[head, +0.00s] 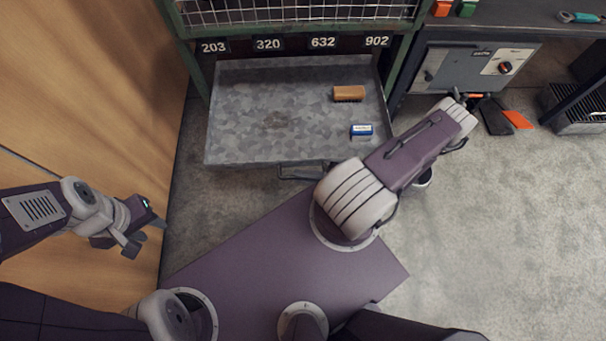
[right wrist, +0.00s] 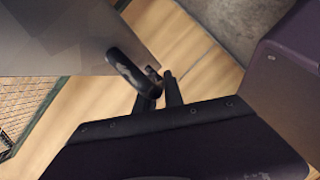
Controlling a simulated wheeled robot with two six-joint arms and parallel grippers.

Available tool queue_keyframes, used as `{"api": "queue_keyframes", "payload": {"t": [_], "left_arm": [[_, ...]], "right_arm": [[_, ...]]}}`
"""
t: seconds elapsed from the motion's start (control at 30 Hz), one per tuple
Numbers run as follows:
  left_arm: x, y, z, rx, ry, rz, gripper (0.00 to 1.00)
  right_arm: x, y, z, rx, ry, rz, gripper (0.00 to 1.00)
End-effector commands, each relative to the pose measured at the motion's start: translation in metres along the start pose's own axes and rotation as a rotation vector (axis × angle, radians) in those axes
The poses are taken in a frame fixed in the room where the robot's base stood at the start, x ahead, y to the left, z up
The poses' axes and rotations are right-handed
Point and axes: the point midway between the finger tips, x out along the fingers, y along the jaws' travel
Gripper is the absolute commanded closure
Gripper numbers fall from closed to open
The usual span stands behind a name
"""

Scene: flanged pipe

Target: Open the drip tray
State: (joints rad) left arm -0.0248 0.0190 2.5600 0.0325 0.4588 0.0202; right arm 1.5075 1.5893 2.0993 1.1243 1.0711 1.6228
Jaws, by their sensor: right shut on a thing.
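The drip tray (head: 265,120) is a shallow grey metal tray, pulled out from under the green-framed rack in the head view. Its dark handle (head: 300,172) is on the front edge, partly hidden by my right arm. In the right wrist view, my right gripper (right wrist: 159,88) is shut on the dark handle (right wrist: 130,72), beside the grey tray (right wrist: 60,35).
A wooden panel (head: 90,90) stands close on the left. A workbench with a grey box (head: 465,68) stands at right. Floor (head: 500,220) is clear at lower right.

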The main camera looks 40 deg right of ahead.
Motion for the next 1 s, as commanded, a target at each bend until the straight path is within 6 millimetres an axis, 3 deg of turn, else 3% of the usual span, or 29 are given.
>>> {"api": "queue_keyframes", "payload": {"t": [0.23,0.27,0.3,0.33,0.67,1.0], "left_arm": [[0.000,0.000,0.000,0.000,0.000,0.000,0.64],[0.000,0.000,0.000,0.000,0.000,0.000,0.64],[0.000,0.000,0.000,0.000,0.000,0.000,0.64],[0.000,0.000,0.000,0.000,0.000,0.000,0.64],[-0.002,0.000,0.000,0.000,0.000,0.000,0.64],[-0.024,0.001,-0.003,0.000,0.000,0.000,0.64]], "right_arm": [[0.000,0.000,0.001,0.000,-0.001,0.000,1.00],[0.000,0.000,0.001,0.000,-0.001,0.000,0.82],[0.000,0.000,0.001,0.000,-0.001,0.000,0.71],[0.000,0.000,0.001,0.000,-0.001,0.000,0.66],[-0.004,0.001,0.001,0.000,-0.003,0.001,0.66],[-0.072,0.002,0.000,-0.001,-0.008,-0.001,0.66]]}}
